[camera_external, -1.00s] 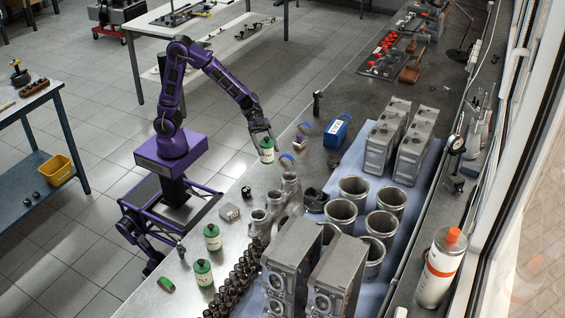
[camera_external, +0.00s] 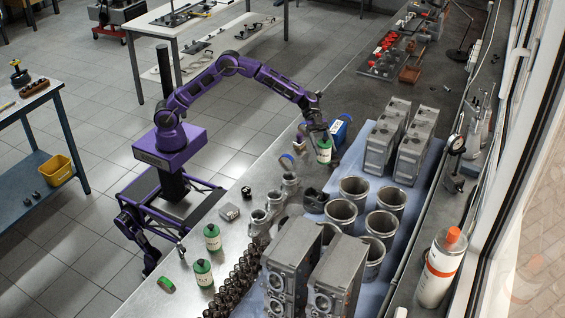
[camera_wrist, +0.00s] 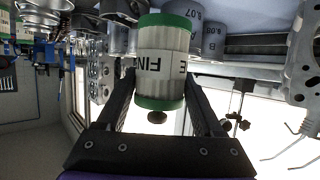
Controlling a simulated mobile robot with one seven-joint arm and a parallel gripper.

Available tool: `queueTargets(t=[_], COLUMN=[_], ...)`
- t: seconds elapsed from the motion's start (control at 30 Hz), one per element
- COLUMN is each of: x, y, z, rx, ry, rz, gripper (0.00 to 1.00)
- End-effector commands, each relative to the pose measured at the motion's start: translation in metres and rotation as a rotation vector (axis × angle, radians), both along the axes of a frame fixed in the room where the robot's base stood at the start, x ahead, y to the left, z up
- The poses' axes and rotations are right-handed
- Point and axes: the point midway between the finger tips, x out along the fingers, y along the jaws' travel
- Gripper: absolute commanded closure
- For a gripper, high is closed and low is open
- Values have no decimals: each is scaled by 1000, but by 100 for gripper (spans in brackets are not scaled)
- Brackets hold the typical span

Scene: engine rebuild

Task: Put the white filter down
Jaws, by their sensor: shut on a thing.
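The white filter (camera_external: 324,151) has green ends and is held above the workbench (camera_external: 262,172), left of the grey engine blocks. My gripper (camera_external: 322,135) is shut on it from above. In the wrist view the white filter (camera_wrist: 162,62) sits between the two dark fingers of my gripper (camera_wrist: 160,85), with dark lettering on its side. The wrist picture appears upside down. I cannot tell how high the filter is above the bench.
A blue container (camera_external: 340,128) stands just behind the filter. Two green-and-white canisters (camera_external: 212,237) (camera_external: 203,273) stand near the bench's front edge. Grey cylinders (camera_external: 341,211) and engine blocks (camera_external: 381,146) stand on a blue mat (camera_external: 411,203). Bare bench shows left of the manifold.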

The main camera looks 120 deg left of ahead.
Motion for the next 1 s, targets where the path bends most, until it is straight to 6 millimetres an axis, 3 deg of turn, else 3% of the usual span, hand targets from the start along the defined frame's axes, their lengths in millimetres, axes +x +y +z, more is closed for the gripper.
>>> queueTargets(t=[0.2,0.6,1.0], x=[0,0,0], y=[1,0,-1], z=[-41,-90,-96], rx=[-4,-2,0], ry=[3,1,0], rz=[2,1,0], gripper=[95,95,95])
